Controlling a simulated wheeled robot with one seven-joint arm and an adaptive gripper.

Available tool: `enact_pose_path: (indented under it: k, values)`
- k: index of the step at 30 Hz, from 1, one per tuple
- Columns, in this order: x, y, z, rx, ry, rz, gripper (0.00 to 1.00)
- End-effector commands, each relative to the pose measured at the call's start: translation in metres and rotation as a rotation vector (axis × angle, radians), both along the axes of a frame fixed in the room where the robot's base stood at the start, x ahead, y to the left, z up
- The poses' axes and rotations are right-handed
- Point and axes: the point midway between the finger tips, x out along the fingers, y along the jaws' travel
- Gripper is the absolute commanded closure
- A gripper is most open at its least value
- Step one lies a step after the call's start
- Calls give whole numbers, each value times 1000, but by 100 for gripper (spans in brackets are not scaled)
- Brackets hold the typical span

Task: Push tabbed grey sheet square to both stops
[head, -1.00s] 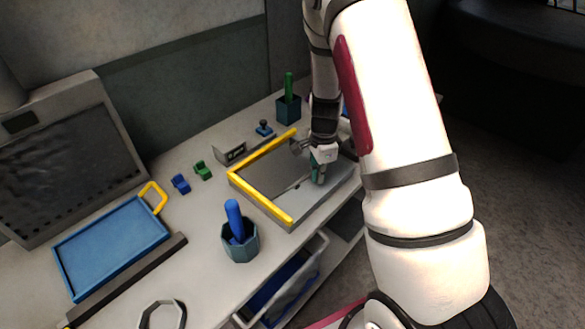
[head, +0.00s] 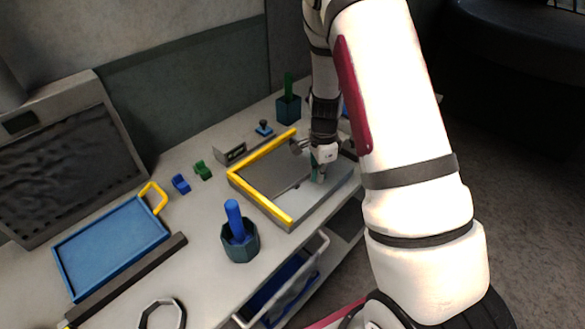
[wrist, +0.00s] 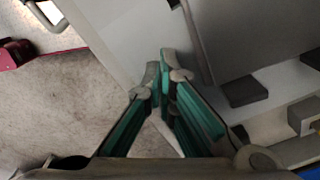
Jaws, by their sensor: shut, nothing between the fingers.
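The grey sheet (head: 270,170) lies flat on the pale platform, inside the corner of the two yellow stops (head: 262,204). It is darker than the platform, and a small dark mark, perhaps its tab, shows at its near right edge. Whether it touches both stops is too small to tell. My gripper (head: 318,178) is shut and empty, low over the platform's right part, beside the sheet. In the wrist view, its green-padded fingers (wrist: 159,70) meet over the pale surface, left of the dark edge of a brownish-grey panel (wrist: 240,35), probably the sheet. Fingertip contact is unclear.
A blue tool stands in a dark teal holder (head: 240,243) near the platform's front left. A green-handled tool stands in a holder (head: 288,109) behind. Small blue (head: 181,183) and green (head: 203,170) pieces and a blue tray (head: 112,245) lie to the left.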

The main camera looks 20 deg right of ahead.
Motion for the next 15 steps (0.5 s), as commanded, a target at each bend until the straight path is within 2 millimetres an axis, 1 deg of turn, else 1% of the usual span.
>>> enact_pose_path:
  k: [15]
  values:
    - [0, 0, -6, 0, 1, -1, 100]
